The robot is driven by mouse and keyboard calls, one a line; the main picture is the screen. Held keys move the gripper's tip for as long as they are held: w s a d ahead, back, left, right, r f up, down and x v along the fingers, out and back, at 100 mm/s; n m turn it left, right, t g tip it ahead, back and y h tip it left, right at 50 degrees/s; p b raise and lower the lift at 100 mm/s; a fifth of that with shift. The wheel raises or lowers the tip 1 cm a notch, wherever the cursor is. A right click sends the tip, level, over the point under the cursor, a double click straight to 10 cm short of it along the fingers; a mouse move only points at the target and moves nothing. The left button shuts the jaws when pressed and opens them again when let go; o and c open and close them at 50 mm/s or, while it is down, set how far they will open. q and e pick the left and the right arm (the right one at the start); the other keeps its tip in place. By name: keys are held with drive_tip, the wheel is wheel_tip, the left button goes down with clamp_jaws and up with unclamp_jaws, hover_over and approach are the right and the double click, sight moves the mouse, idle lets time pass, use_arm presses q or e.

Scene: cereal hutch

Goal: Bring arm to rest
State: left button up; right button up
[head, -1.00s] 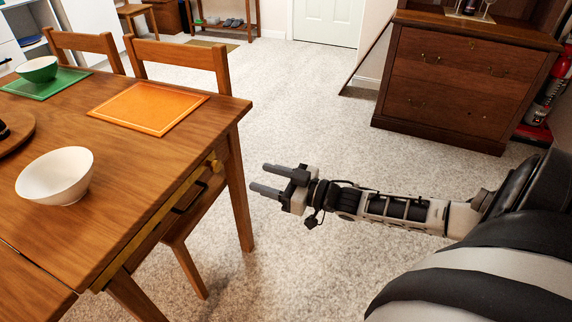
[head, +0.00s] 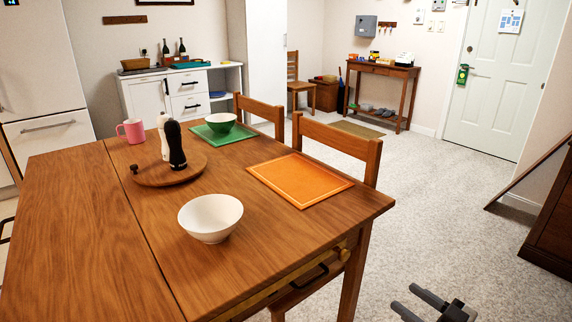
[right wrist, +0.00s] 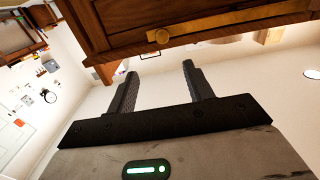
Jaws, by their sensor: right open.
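My right gripper (head: 428,306) is at the bottom right of the head view, above the carpet and to the right of the table. It is open and empty. Its two fingers also show in the right wrist view (right wrist: 157,85), apart with nothing between them. My left gripper is in neither view.
The wooden table (head: 80,235) bears a white bowl (head: 210,218), an orange placemat (head: 300,180), a green bowl (head: 220,123), a pink mug (head: 131,131) and two mills on a round board (head: 150,176). Chairs (head: 340,140) stand behind it. Carpet (head: 440,200) at right is clear.

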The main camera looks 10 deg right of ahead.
use_arm(q)
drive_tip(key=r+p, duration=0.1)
drive_tip(key=p, duration=0.1)
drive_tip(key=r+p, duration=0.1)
drive_tip(key=p, duration=0.2)
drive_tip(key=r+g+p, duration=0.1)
drive_tip(key=p, duration=0.2)
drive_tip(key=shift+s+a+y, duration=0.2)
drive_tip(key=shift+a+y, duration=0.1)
use_arm(e)
drive_tip(key=s+a+r+m+g+h, duration=0.1)
drive_tip(key=s+a+g+h, duration=0.1)
drive_tip(key=s+a, duration=0.4)
drive_tip(key=s+a+r+m+g+h, duration=0.1)
drive_tip(key=s+a, duration=0.5)
drive_tip(key=a, duration=0.8)
drive_tip(key=m+g+h, duration=0.1)
drive_tip(key=g, duration=0.1)
drive_tip(key=shift+s+g, duration=0.3)
drive_tip(key=shift+a, duration=0.1)
drive_tip(key=c, duration=0.3)
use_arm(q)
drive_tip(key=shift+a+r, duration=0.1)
use_arm(e)
drive_tip(key=shift+w+a, duration=0.1)
drive_tip(key=shift+c, duration=0.2)
